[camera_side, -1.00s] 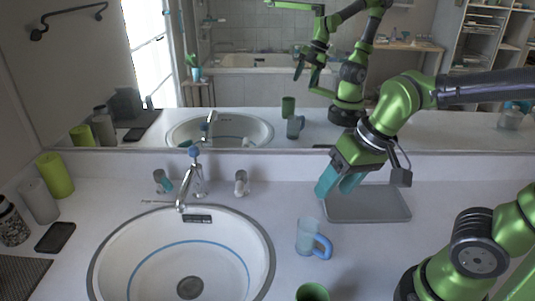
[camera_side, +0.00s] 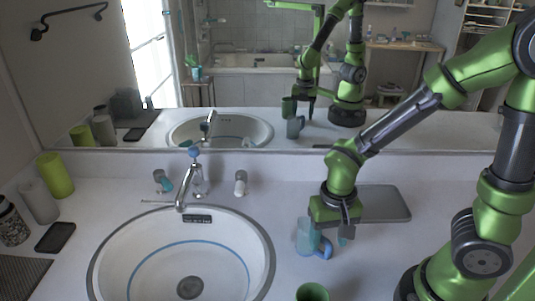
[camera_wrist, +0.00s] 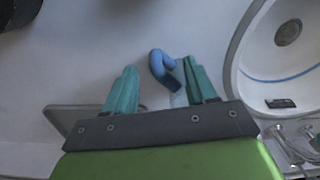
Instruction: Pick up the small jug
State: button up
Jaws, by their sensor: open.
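The small jug (camera_side: 304,237) is a pale translucent blue cup with a solid blue handle (camera_side: 324,249). It stands upright on the counter, right of the basin. My gripper (camera_side: 331,238) points down over the jug's handle side and hides part of the jug. In the wrist view, the teal fingers of my gripper (camera_wrist: 160,68) are spread wide. The blue handle shows between them, nearer the right finger, and part of the pale jug body (camera_wrist: 178,99) shows beside that finger. I cannot tell whether a finger touches the jug.
A green cup (camera_side: 312,292) stands at the front edge of the side view. The round basin (camera_side: 258,250) with its tap (camera_side: 197,180) lies left of the jug. A flat grey tray (camera_side: 388,203) lies behind my gripper. A mirror (camera_side: 240,110) lines the back.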

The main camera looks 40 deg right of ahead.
jog(key=shift+s+a+f, duration=0.1)
jog(key=shift+s+f, duration=0.05)
jog(key=shift+f, duration=2.7)
grip_shut()
